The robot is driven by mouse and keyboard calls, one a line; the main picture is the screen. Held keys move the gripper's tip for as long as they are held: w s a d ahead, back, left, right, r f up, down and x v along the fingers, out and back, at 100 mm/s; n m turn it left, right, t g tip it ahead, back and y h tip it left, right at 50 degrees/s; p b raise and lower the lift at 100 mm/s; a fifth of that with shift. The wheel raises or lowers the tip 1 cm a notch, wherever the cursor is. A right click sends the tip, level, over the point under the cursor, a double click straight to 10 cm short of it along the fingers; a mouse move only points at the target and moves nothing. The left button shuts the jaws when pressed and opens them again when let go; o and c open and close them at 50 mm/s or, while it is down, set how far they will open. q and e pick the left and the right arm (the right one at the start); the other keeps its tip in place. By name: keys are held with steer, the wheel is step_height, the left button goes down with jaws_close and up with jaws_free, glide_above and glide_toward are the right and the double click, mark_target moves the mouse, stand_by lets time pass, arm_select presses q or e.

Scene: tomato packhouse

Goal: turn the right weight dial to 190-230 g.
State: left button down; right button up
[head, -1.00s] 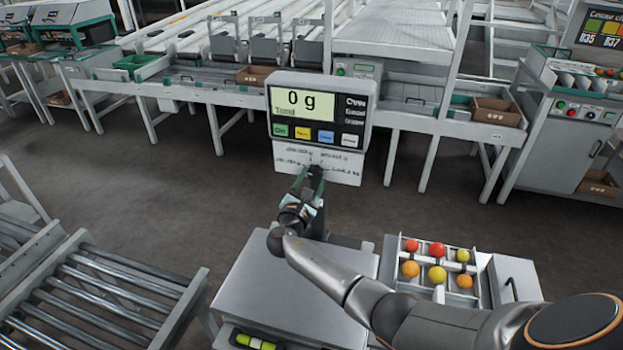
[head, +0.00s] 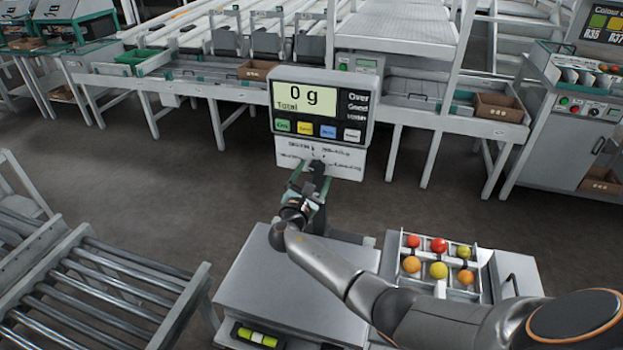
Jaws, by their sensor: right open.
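The scale's display head (head: 319,103) stands upright on a post and reads "0 g". Below it is a white label plate (head: 345,163) with small range labels around a dial; the print is too small to read. The dark dial (head: 317,163) sits low in the middle of this plate, small and partly covered, so its setting cannot be told. My right gripper (head: 311,178) is open, with its fingers just below and in front of the dial; I cannot tell whether they touch it. My left gripper is out of view.
The flat scale platform (head: 270,300) lies beneath my right arm. A divided tray (head: 447,292) with red, yellow and orange tomatoes stands to its right. A roller conveyor (head: 100,290) is at lower left. Open floor lies behind the scale.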

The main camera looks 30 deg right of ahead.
steer(key=v, duration=1.2)
steer(key=shift+s+a, duration=0.15)
steer(key=shift+a, duration=0.05)
steer(key=s+a+f+m+g+y, duration=0.1)
steer(key=s+a+f+m+y, duration=0.1)
steer(key=f, duration=0.4)
steer(key=s+a+f+m+y, duration=0.1)
steer(key=s+f+m+y, duration=0.1)
steer(key=s+f+y, duration=0.2)
steer(key=s+a+f+m+g+y, duration=0.1)
steer(key=s+a+f+y, duration=0.1)
steer(key=s+f, duration=0.3)
steer(key=shift+s+a+f+m+g+y, duration=0.1)
steer(key=shift+s+f+m+y, duration=0.1)
steer(key=shift+f, duration=0.55)
steer(key=shift+s+a+f+m+g+y, duration=0.1)
steer(key=shift+f+y, duration=0.1)
steer(key=shift+f, duration=0.6)
steer(key=shift+s+a+f+m+g+y, duration=0.1)
steer(key=shift+f+y, duration=0.1)
steer(key=shift+f, duration=0.55)
steer(key=s+a+m+y, duration=0.3)
steer(key=s+m, duration=0.3)
steer(key=s, duration=0.1)
steer(key=s+a+m+y, duration=0.3)
steer(key=s+m, duration=0.3)
steer(key=s, duration=0.1)
steer(key=shift+s+a+f+m+y, duration=0.25)
steer(key=shift+f+m+y, duration=0.15)
steer(key=shift+f, duration=0.1)
